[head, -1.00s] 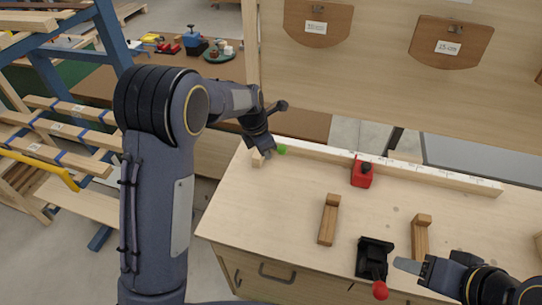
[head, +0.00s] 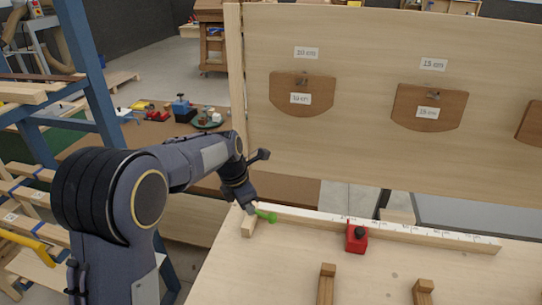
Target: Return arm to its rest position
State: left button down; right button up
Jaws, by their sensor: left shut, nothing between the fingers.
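My left arm comes in from the left, and its gripper (head: 251,207) points down at the left end of the bench top. It is shut and empty. Its tips are close to a small wooden block (head: 248,227) and a green piece (head: 267,216) at the left end of the measuring fence (head: 400,229). Whether the tips touch either one, I cannot tell. My right gripper is out of view.
A red stop block (head: 356,237) sits at the fence. Two wooden pieces (head: 326,285) (head: 423,291) lie on the bench top (head: 285,270). An upright panel (head: 370,60) with labelled wooden plates stands behind. A blue rack (head: 85,65) is at left.

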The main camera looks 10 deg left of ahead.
pick_arm(q)
jog(key=s+a+r+m+t+h, duration=0.1)
jog(key=s+a+r+m, duration=0.25)
jog(key=s+m, duration=0.6)
jog(key=s+a+r+m+t+h, duration=0.2)
jog(key=s+a+r+m, duration=0.3)
jog(key=s, duration=0.7)
jog(key=s+d+f+m+t+y, duration=0.1)
jog(key=s+d+f+m, duration=0.2)
jog(key=s+m, duration=0.6)
jog(key=shift+s+f, duration=0.15)
jog(key=shift+f, duration=0.65)
